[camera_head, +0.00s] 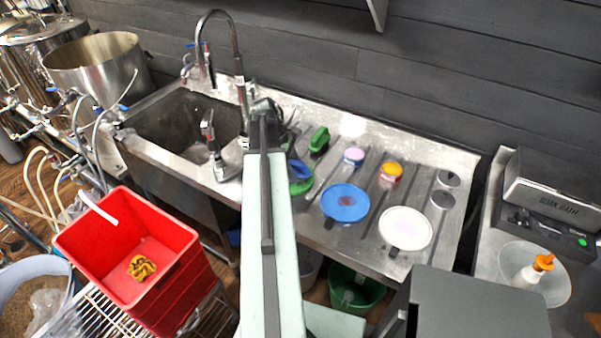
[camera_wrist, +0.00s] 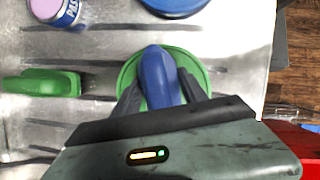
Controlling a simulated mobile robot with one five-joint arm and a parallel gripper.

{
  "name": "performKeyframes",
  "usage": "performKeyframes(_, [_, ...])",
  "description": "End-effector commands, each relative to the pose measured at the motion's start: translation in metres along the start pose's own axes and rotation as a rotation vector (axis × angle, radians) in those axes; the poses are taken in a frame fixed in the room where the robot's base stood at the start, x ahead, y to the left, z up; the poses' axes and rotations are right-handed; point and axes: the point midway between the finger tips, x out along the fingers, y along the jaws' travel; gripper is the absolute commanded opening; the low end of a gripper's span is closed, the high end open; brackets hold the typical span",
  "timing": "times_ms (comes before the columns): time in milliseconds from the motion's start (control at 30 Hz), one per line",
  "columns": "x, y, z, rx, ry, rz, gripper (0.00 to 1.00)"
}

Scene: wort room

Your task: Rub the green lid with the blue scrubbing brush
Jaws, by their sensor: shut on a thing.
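The blue scrubbing brush (camera_wrist: 158,75) is between the fingers of my gripper (camera_wrist: 162,92) in the wrist view, and my gripper is shut on it. The green lid (camera_wrist: 197,66) lies on the metal drainboard directly beneath the brush; the brush covers its middle. I cannot tell whether the bristles touch the lid. In the head view, the green lid (camera_head: 303,186) and the blue brush (camera_head: 299,170) show just right of my arm, which hides most of my gripper.
A green brush (camera_head: 319,140), a blue disc (camera_head: 345,203), a white disc (camera_head: 405,228) and two small tubs (camera_head: 354,156) (camera_head: 390,171) share the drainboard (camera_head: 440,155). The sink (camera_head: 170,125) and tall faucet (camera_head: 238,65) are left. A red crate (camera_head: 125,245) stands front left.

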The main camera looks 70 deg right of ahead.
Motion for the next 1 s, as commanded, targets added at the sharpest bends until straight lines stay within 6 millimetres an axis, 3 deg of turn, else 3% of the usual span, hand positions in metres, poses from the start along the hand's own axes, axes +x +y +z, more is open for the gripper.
performKeyframes(267, [-0.002,0.003,-0.009,-0.002,0.006,0.002,0.18])
performKeyframes(633, [-0.016,0.014,-0.039,-0.003,0.006,0.002,0.17])
performKeyframes(1000, [-0.021,0.014,-0.038,-0.001,0.004,0.001,0.17])
